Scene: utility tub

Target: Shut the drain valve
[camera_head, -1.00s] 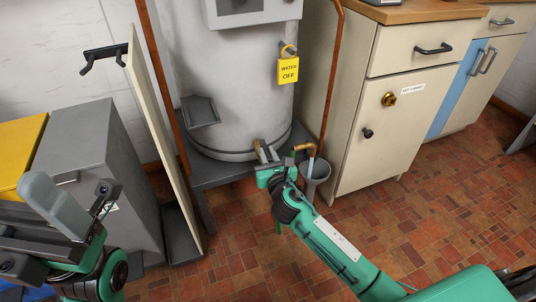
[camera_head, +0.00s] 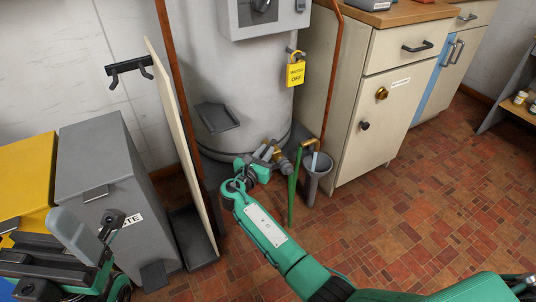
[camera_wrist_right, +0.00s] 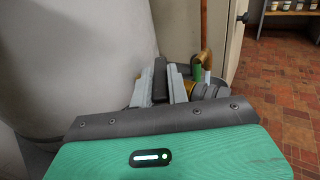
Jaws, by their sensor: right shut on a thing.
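The drain valve (camera_head: 279,154), a small brass and grey fitting, sits low on the front of the big grey tank (camera_head: 225,80). In the head view my right gripper (camera_head: 266,153) is at the valve, its fingers at the handle. In the right wrist view the two grey fingers (camera_wrist_right: 160,86) are shut on the valve's handle, a dark grey piece between them. The handle is mostly hidden, so its angle is unclear. My left gripper (camera_head: 88,232) is at the lower left, away from the valve; its jaw gap cannot be made out.
A green hose (camera_head: 293,186) hangs beside the valve, near a grey bucket (camera_head: 319,172). A cream cabinet (camera_head: 365,105) stands to the right, a thin panel (camera_head: 180,130) and grey bin (camera_head: 100,180) to the left. A yellow "WATER OFF" tag (camera_head: 295,73) hangs above. Floor at right is clear.

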